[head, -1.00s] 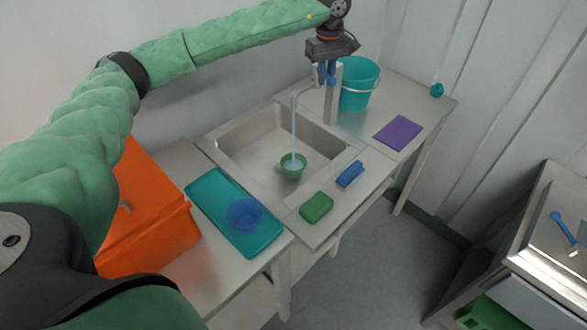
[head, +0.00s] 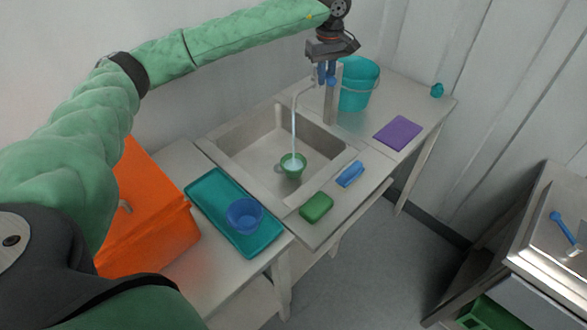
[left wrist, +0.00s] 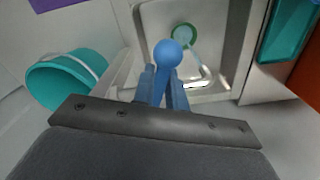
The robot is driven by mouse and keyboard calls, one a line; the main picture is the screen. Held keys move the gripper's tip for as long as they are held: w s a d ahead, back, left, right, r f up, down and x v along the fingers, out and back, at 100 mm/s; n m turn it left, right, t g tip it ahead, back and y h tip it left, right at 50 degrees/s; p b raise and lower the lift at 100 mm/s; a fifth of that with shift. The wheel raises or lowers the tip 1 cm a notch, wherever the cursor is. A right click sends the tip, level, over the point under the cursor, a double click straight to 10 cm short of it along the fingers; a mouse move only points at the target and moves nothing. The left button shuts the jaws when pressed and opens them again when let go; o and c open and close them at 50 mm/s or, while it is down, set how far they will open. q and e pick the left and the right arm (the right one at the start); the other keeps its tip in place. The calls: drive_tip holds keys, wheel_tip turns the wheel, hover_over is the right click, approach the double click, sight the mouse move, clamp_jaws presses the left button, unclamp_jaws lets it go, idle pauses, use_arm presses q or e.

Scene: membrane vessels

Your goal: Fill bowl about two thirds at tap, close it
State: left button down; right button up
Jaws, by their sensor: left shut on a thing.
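A green bowl (head: 291,171) stands in the sink basin under the tap (head: 303,88). A stream of water runs from the spout into it. Pale water shows inside, but I cannot tell the exact level. The bowl also shows in the left wrist view (left wrist: 184,35). My left gripper (head: 327,76) is at the tap post, shut on the blue tap lever. The lever's round knob (left wrist: 167,53) sticks out past the fingers in the left wrist view. My right gripper is not in view.
A teal tray (head: 206,190) with a blue bowl (head: 244,215) lies left of the sink. A green sponge (head: 316,207) and a blue brush (head: 350,174) lie on the front rim. A teal bucket (head: 358,88) stands behind the tap, a purple cloth (head: 398,133) to the right.

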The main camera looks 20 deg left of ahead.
use_arm(q)
drive_tip(key=shift+w+d+f+n+b, duration=0.15)
drive_tip(key=shift+w+n+b, duration=0.05)
drive_tip(key=shift+n+b, duration=0.25)
drive_tip(key=n, duration=0.1)
drive_tip(key=w+n+b, duration=0.1)
drive_tip(key=n, duration=0.2)
drive_tip(key=shift+w+d+r, duration=0.25)
drive_tip(key=shift+d, duration=0.1)
drive_tip(key=c, duration=1.5)
unclamp_jaws()
drive_tip(key=shift+w, duration=0.1)
drive_tip(key=shift+o, duration=0.6)
drive_tip(key=shift+d+f, duration=0.1)
drive_tip(key=shift+d, duration=0.05)
